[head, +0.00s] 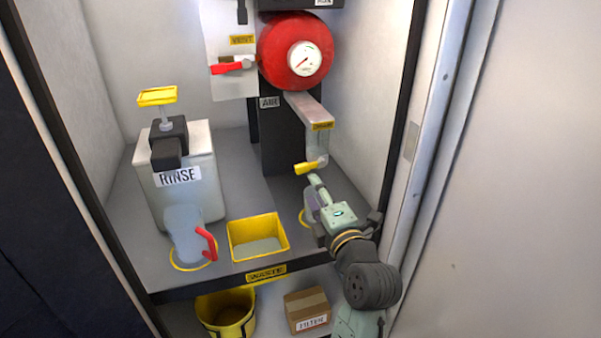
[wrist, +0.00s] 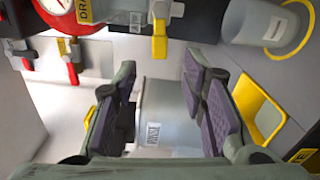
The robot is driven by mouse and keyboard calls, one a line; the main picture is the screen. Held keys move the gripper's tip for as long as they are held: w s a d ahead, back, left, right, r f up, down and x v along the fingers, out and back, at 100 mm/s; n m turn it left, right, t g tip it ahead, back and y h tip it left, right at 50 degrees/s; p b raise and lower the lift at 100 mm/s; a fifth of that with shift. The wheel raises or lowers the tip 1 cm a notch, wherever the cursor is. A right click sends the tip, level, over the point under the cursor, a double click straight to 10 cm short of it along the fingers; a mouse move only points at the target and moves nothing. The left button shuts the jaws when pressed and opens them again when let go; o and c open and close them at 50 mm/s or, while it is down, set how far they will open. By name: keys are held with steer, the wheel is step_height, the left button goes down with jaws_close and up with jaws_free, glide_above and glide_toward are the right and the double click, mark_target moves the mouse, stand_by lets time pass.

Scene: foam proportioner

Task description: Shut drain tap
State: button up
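The drain tap (head: 318,157) is at the end of a grey pipe (head: 305,105) with a yellow label, below the red tank. Its yellow handle (head: 306,168) sticks out sideways to the left in the head view, across the downward spout. It also shows at the top middle of the wrist view (wrist: 159,40). My gripper (head: 313,190) is just below and near the handle in the head view. In the wrist view (wrist: 160,95) its purple-padded fingers are apart with nothing held between them. The handle lies beyond the fingertips, apart from them.
A grey vessel (wrist: 262,22) stands on a yellow ring, mostly hidden by my gripper in the head view. A rinse tank (head: 180,180), a red-handled jug (head: 185,235) and a yellow waste tray (head: 258,238) stand left. A red-handled vent valve (head: 232,66) is above. The right wall is close.

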mark_target(303, 170)
steer(key=p+x, duration=0.2)
steer(key=x, duration=0.6)
steer(key=shift+w+a+r, duration=0.1)
steer(key=shift+w+a, duration=0.05)
steer(key=shift+w, duration=0.2)
steer(key=shift+w+a, duration=0.2)
steer(key=shift+w, duration=0.5)
steer(key=shift+c, duration=0.3)
jaws_close()
